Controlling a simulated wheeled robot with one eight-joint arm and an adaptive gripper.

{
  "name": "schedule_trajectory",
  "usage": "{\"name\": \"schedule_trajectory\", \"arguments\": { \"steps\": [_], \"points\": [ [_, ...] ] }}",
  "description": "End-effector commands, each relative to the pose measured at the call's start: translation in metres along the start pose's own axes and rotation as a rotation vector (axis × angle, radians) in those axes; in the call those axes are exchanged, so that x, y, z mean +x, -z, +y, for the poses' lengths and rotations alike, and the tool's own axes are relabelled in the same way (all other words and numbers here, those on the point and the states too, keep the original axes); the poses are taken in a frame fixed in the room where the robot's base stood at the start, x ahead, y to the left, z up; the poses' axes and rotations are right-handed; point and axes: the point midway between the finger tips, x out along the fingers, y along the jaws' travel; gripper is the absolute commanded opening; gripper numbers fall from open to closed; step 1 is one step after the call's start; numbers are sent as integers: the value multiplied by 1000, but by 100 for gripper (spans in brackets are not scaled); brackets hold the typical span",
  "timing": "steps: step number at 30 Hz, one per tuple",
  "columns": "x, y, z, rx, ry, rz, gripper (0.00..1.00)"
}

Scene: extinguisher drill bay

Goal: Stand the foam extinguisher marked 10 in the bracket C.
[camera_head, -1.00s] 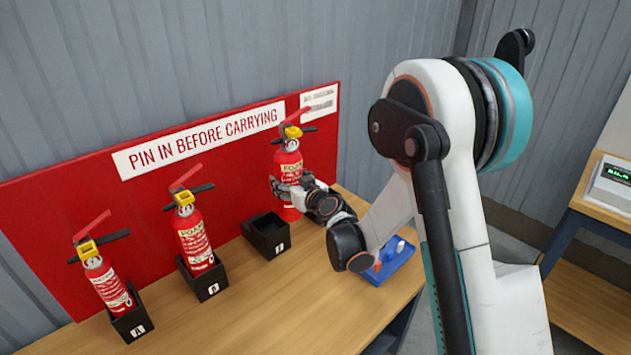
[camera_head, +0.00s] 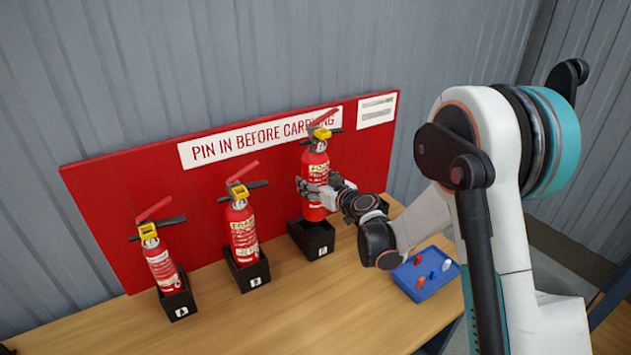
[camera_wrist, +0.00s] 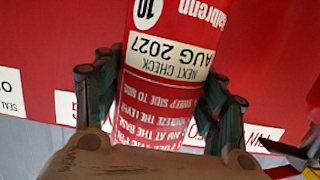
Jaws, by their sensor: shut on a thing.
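My gripper (camera_head: 318,191) is shut around the body of a red foam extinguisher (camera_head: 315,167). It stands upright, with a yellow piece and a red lever at its top. In the wrist view the extinguisher (camera_wrist: 168,90) sits between both fingers; its label shows a 10 and AUG 2027 upside down. The rightmost black bracket (camera_head: 313,240) is directly beneath it. The extinguisher's base is at the bracket's opening; I cannot tell whether it is inside or just above. The letter on this bracket is too small to read.
Two more extinguishers, one on the left (camera_head: 161,264) and one in the middle (camera_head: 242,231), stand in their own black brackets. A red board (camera_head: 125,205) rises behind. A blue tray (camera_head: 404,283) with small items lies right. The bench front (camera_head: 300,310) is clear.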

Motion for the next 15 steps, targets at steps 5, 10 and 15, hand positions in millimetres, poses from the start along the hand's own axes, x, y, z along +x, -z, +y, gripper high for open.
{"name": "schedule_trajectory", "arguments": {
  "steps": [5, 10, 15],
  "points": [
    [2, -10, 0, 2, -2, 1, 18],
    [4, -19, 1, 2, -2, 1, 18],
    [6, -27, 0, 2, -2, 1, 18]
  ]
}}
